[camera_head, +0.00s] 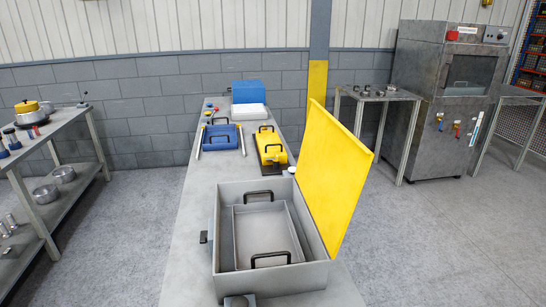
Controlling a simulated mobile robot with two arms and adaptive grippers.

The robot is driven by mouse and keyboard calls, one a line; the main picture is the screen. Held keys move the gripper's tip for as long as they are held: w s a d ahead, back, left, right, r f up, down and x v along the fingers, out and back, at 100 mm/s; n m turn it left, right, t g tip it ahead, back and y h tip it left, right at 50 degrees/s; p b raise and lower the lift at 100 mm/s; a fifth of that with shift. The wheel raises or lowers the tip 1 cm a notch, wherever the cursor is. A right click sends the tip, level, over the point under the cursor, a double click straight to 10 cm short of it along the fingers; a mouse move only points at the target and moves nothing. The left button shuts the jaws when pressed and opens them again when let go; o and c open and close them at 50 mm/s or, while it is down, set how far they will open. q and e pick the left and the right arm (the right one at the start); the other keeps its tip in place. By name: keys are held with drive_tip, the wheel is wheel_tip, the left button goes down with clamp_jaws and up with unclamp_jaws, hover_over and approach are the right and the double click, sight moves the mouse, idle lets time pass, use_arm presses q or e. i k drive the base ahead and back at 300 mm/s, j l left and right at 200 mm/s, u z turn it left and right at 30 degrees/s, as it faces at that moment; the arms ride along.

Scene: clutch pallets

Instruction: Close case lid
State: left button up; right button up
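The grey case (222,235) sits on the near part of the long grey table. Its yellow lid (334,175) stands open and nearly upright along the right side of the case, leaning outward a little. Inside the case is a grey tray (270,228) with a black handle at its near end and another at its far end. A dark latch (204,237) shows on the left side of the case. Neither of my grippers shows in this view.
Farther along the table (190,210) are a yellow device (270,147), a blue tray (221,137) with black handles, and a blue-and-white box (248,98). A side bench (70,128) stands left, a grey machine (440,100) back right. Open floor lies right of the table.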

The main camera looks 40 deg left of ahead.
sight(333, 167)
drive_tip(key=i+l+u, duration=0.2)
drive_tip(key=u, duration=0.2)
drive_tip(key=i+l+u, duration=0.15)
drive_tip(key=l+u, duration=0.2)
drive_tip(key=i+l+u, duration=0.1)
drive_tip(key=l+u, duration=1.1)
drive_tip(key=l, duration=0.1)
